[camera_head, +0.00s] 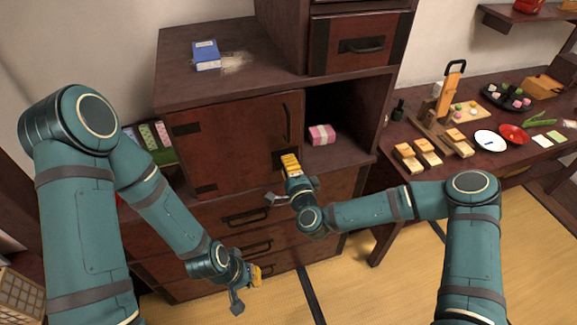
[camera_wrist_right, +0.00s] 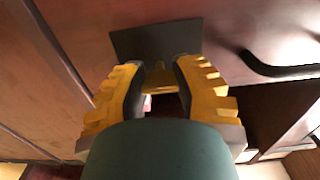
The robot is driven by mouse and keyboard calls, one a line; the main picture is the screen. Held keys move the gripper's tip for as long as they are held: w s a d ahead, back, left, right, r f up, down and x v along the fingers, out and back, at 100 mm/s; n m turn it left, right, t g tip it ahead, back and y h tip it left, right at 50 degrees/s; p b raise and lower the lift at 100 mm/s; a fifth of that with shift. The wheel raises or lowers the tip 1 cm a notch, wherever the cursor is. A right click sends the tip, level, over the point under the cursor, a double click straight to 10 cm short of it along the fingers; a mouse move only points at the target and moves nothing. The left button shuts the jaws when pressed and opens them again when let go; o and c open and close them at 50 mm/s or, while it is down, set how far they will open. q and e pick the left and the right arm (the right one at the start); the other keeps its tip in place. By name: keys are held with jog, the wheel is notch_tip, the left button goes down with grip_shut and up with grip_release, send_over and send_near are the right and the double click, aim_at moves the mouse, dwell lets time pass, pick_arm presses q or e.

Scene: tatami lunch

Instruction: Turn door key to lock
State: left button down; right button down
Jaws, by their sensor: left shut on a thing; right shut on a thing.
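The red-brown cabinet door (camera_head: 225,145) stands upright and looks shut, with a dark vertical handle (camera_head: 286,122) near its right edge. In the right wrist view the dark lock plate (camera_wrist_right: 150,42) is straight ahead of my right gripper (camera_wrist_right: 158,82). A brass-coloured key (camera_wrist_right: 160,76) shows between its yellow fingers, which are shut on it at the plate. In the head view my right gripper (camera_head: 291,164) covers the key, at the door's lower right corner. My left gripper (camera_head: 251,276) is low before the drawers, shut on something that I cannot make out.
An open shelf right of the door holds a pink box (camera_head: 321,134). A blue box (camera_head: 206,55) lies on the cabinet top (camera_head: 180,88). Drawers (camera_head: 245,215) are below. A low table (camera_head: 400,175) with food and dishes stands right; tatami floor (camera_head: 400,250) is open in front.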

jog(key=c, duration=0.7)
grip_release()
jog(key=shift+s+d, duration=0.1)
jog(key=shift+s, duration=0.15)
jog(key=shift+o, duration=0.4)
jog(key=s, duration=0.1)
jog(key=s+f, duration=0.1)
jog(key=s, duration=0.1)
jog(key=shift+s+d+f, duration=0.3)
jog(key=shift+s+f, duration=0.05)
jog(key=shift+s, duration=0.05)
jog(key=r+v, duration=0.1)
jog(key=v, duration=0.6)
jog(key=shift+s+d+r, duration=0.2)
jog(key=shift+d+r, duration=0.15)
jog(key=shift+r, duration=0.05)
